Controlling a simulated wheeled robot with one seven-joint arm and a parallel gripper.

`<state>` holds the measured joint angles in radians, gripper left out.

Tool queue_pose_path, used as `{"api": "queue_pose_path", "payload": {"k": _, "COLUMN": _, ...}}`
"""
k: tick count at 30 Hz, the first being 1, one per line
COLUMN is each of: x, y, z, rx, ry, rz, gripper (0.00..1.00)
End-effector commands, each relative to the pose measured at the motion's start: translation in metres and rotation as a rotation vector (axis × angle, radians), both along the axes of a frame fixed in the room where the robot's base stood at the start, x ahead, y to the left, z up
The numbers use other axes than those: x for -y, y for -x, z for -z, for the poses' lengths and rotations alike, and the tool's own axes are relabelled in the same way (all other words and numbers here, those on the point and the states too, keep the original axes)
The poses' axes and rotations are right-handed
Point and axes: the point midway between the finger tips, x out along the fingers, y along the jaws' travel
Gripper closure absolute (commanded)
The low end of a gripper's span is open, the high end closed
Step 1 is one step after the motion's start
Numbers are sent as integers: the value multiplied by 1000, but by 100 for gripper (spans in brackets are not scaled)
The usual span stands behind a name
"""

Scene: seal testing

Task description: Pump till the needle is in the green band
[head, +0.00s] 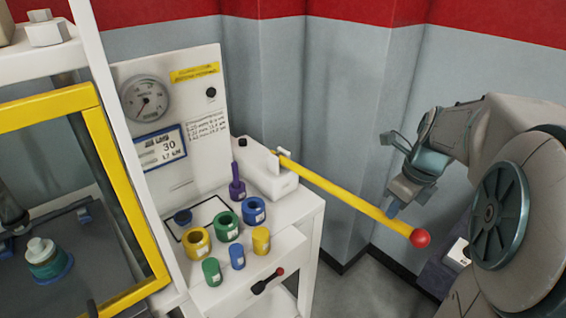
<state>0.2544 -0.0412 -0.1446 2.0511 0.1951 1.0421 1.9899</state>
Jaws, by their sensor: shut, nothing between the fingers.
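A round pressure gauge (147,98) is mounted on the white panel at the left. Its dark needle seems to point to the lower left; the green band is too small to make out. A white hand pump (262,170) sits on the bench, and its long yellow lever (345,195) slopes down to the right, ending in a red ball (420,238). I cannot tell whether the fingertips touch the lever.
Several coloured rings and cylinders, such as a yellow one (197,256), stand on the bench front (285,245). A yellow-framed enclosure (105,130) is at the left. Floor (365,285) is clear under the lever.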

Motion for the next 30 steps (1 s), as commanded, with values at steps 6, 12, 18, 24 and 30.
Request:
{"api": "queue_pose_path", "payload": {"k": 6, "x": 1, "y": 1, "z": 53, "rx": -1, "ry": -1, "rz": -1, "gripper": 100}}
{"api": "queue_pose_path", "payload": {"k": 12, "x": 2, "y": 3, "z": 87, "rx": -1, "ry": -1, "rz": 0, "gripper": 100}}
{"api": "queue_pose_path", "payload": {"k": 18, "x": 2, "y": 3, "z": 85, "rx": 0, "ry": 0, "rz": 0, "gripper": 100}}
{"api": "queue_pose_path", "payload": {"k": 24, "x": 2, "y": 2, "z": 59, "rx": 2, "ry": 0, "rz": -1, "gripper": 100}}
{"api": "queue_pose_path", "payload": {"k": 30, "x": 1, "y": 1, "z": 27, "rx": 2, "ry": 0, "rz": -2, "gripper": 100}}
